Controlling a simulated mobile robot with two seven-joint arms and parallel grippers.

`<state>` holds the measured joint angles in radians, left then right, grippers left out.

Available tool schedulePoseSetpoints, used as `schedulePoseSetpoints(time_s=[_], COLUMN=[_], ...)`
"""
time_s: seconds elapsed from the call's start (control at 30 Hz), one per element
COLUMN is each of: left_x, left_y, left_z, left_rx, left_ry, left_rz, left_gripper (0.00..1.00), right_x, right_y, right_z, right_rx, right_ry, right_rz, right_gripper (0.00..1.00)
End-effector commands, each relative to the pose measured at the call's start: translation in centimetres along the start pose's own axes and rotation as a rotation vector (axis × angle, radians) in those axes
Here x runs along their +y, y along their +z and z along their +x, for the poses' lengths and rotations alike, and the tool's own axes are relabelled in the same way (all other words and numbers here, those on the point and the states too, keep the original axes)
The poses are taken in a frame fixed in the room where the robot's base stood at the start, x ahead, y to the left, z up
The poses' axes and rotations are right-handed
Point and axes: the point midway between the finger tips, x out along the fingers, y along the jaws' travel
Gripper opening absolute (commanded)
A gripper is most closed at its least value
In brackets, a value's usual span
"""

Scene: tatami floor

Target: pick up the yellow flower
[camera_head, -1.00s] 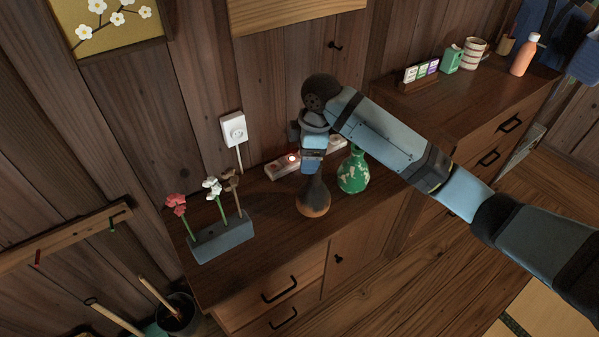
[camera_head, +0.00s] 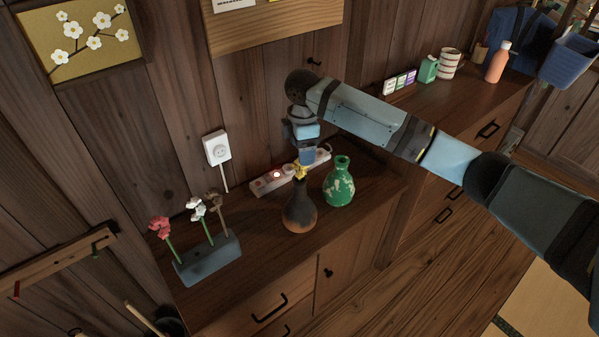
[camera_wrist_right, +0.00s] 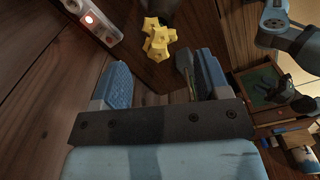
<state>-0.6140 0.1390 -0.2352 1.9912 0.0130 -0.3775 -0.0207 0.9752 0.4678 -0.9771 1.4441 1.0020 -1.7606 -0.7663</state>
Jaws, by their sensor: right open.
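The yellow flower (camera_head: 300,171) stands in the dark round-bodied vase (camera_head: 299,211) on the wooden cabinet. In the head view my right gripper (camera_head: 307,157) is just above and behind the flower, partly overlapping it. The yellow flower (camera_wrist_right: 157,39) shows there beyond the fingertips, slightly left of the gap's middle. I cannot tell whether a finger touches it.
A green patterned vase (camera_head: 339,184) stands close right of the dark vase. A power strip (camera_head: 283,177) with a red light lies behind. A grey holder (camera_head: 208,262) with red, white and brown flowers stands left. Some cabinet top is clear between holder and vase.

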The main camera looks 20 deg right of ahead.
Motion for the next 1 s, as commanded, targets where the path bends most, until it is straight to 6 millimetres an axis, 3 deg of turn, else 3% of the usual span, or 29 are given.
schedulePoseSetpoints(time_s=[0.4, 0.7, 0.9, 0.93, 1.0], left_x=[0.0, 0.0, 0.0, 0.0, 0.0], left_y=[-0.5, -0.6, -0.6, -0.6, -0.6], left_z=[-0.3, -0.3, -0.3, -0.3, -0.3], left_rx=[0.001, 0.003, 0.003, 0.003, 0.003], left_ry=[0.000, 0.000, 0.000, 0.000, 0.000], left_rz=[0.000, 0.000, 0.000, 0.000, 0.001], left_gripper=[0.43, 0.43, 0.43, 0.43, 0.43], right_x=[0.2, 0.2, 0.2, 0.2, 0.2], right_y=[-0.6, -0.6, -0.6, -0.6, -0.6], right_z=[4.9, 5.4, 5.4, 5.4, 5.4], right_rx=[-0.001, 0.000, 0.000, 0.000, 0.000], right_ry=[-0.001, 0.001, 0.001, 0.001, 0.001], right_rz=[0.000, 0.000, 0.000, 0.000, 0.000], right_gripper=[0.69, 0.69, 0.23, 0.18, 0.18])
